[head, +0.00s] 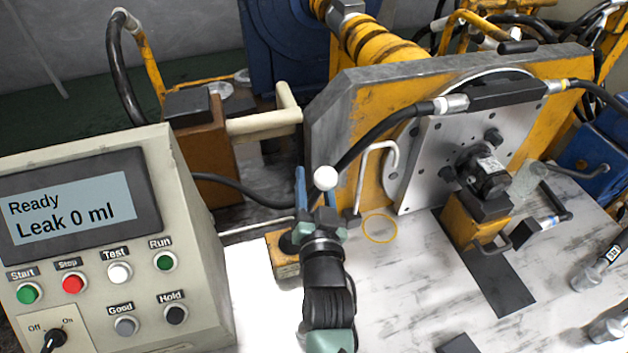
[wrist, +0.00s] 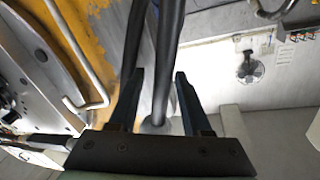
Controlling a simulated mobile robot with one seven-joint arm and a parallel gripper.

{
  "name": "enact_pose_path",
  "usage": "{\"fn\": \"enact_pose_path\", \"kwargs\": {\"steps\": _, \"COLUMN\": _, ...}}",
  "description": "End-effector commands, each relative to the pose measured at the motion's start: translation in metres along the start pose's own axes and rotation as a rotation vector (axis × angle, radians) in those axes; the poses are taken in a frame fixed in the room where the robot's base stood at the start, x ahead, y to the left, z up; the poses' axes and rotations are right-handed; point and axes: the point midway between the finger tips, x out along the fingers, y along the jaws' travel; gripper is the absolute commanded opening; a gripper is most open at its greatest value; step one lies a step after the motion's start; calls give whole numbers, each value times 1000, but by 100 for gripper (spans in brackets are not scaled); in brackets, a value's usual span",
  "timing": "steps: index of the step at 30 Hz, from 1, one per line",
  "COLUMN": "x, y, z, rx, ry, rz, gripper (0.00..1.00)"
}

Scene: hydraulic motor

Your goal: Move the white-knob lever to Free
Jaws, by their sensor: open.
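The white knob (head: 326,178) shows in the head view in front of the yellow and grey plate. My gripper (head: 317,192) is open right at it, with a blue finger to the knob's left; the other finger is partly hidden. In the wrist view my gripper (wrist: 159,76) has its two dark fingers spread. A dark rod (wrist: 170,60), seemingly the lever, runs between them toward a pale round end (wrist: 156,126) near the gripper's base. I cannot tell whether either finger touches it. No Free marking is readable.
A control box (head: 190,225) at left reads "Ready, Leak 0 ml". A bent pale rod (head: 361,175) stands just right of the knob. A black hose (head: 385,128) crosses the plate (head: 330,110). The motor (head: 484,172) is at right.

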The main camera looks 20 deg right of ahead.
Motion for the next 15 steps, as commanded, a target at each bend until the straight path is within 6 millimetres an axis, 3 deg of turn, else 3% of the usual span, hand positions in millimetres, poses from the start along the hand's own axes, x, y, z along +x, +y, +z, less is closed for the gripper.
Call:
{"fn": "enact_pose_path", "kwargs": {"steps": 5, "x": 0, "y": 0, "z": 0, "rx": 0, "ry": 0, "rz": 0, "gripper": 48}}
{"fn": "enact_pose_path", "kwargs": {"steps": 13, "x": 0, "y": 0, "z": 0, "rx": 0, "ry": 0, "rz": 0, "gripper": 0}}
{"fn": "enact_pose_path", "kwargs": {"steps": 15, "x": 0, "y": 0, "z": 0, "rx": 0, "ry": 0, "rz": 0, "gripper": 0}}
